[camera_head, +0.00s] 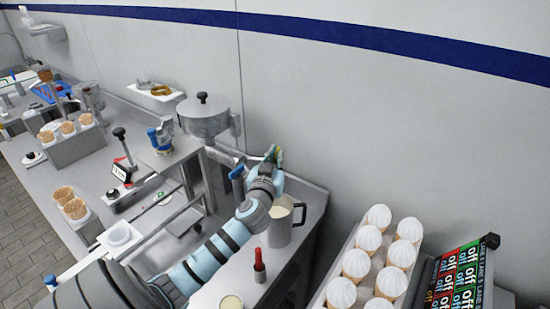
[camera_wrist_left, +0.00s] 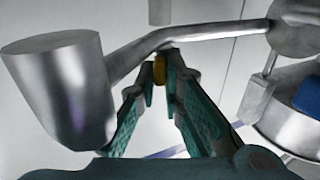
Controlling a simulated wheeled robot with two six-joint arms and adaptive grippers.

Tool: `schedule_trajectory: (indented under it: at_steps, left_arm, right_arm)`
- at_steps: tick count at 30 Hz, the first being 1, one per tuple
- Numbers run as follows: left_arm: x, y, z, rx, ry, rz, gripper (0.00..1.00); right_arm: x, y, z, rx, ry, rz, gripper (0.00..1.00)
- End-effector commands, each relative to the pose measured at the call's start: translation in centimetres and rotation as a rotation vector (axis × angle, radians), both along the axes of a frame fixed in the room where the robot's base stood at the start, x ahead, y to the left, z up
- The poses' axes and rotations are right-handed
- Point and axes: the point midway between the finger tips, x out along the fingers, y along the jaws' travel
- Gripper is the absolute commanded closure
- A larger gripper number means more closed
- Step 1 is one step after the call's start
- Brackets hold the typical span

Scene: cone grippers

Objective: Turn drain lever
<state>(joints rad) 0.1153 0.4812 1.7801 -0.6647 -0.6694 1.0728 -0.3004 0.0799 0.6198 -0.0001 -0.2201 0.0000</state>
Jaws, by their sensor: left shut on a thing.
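My left gripper (camera_head: 274,155) is at the right side of the steel hopper machine (camera_head: 205,118), near the wall. In the left wrist view its green fingers (camera_wrist_left: 160,72) converge on a bent metal lever (camera_wrist_left: 205,31), with a small yellow piece between the tips. The lever runs from a round metal hub at the right to a thick cylindrical end at the left. I take it as the drain lever. The gripper is shut on it, though the exact contact is partly hidden. My right gripper is not in view.
A metal jug (camera_head: 280,222) stands just below my left gripper. A red-handled tool (camera_head: 259,262) is beside my forearm. A tray of white-topped cones (camera_head: 378,250) and a sign board (camera_head: 460,280) are at the right. The blue handle (camera_head: 237,172) is close to the gripper.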

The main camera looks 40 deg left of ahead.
Motion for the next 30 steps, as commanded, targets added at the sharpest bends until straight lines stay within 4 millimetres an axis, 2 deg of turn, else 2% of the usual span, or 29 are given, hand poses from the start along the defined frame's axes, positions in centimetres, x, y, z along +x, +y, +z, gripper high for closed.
schedule_trajectory:
  at_steps: [11,24,30]
  left_arm:
    - [0.5,-0.7,-0.7,-0.005,-0.007,0.272,1.0]
    - [1.3,-1.2,-1.0,-0.002,-0.004,0.685,1.0]
    - [1.6,-1.3,-0.7,0.001,-0.002,0.847,1.0]
  right_arm:
    - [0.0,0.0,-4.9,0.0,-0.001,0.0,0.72]
    - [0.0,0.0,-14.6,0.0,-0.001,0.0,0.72]
    - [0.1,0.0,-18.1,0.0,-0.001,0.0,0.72]
